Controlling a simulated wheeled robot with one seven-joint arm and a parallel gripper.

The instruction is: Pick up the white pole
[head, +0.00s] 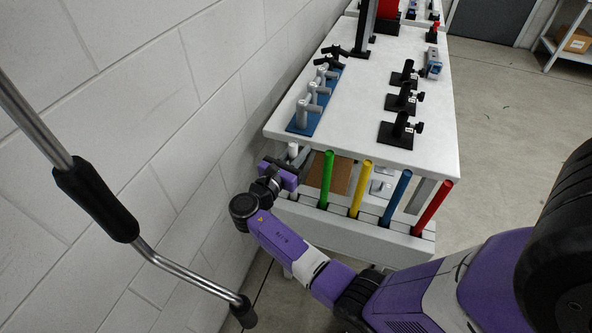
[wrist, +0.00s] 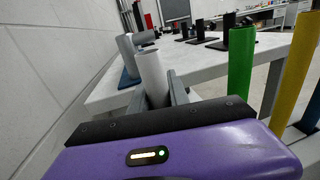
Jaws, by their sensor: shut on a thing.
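The white pole (wrist: 152,75) stands upright between the two fingers of my gripper (wrist: 160,92) in the wrist view. In the head view only the pole's top (head: 293,150) shows, at the left end of the row of coloured poles. My gripper (head: 287,168) is shut on the pole beside the table's front left corner, close to the wall.
A green pole (head: 325,180), yellow pole (head: 360,190), blue pole (head: 397,198) and red pole (head: 432,207) stand in the rack (head: 340,235) to the right. The white table (head: 357,110) carries clamps. A brick wall (head: 130,110) is close on the left.

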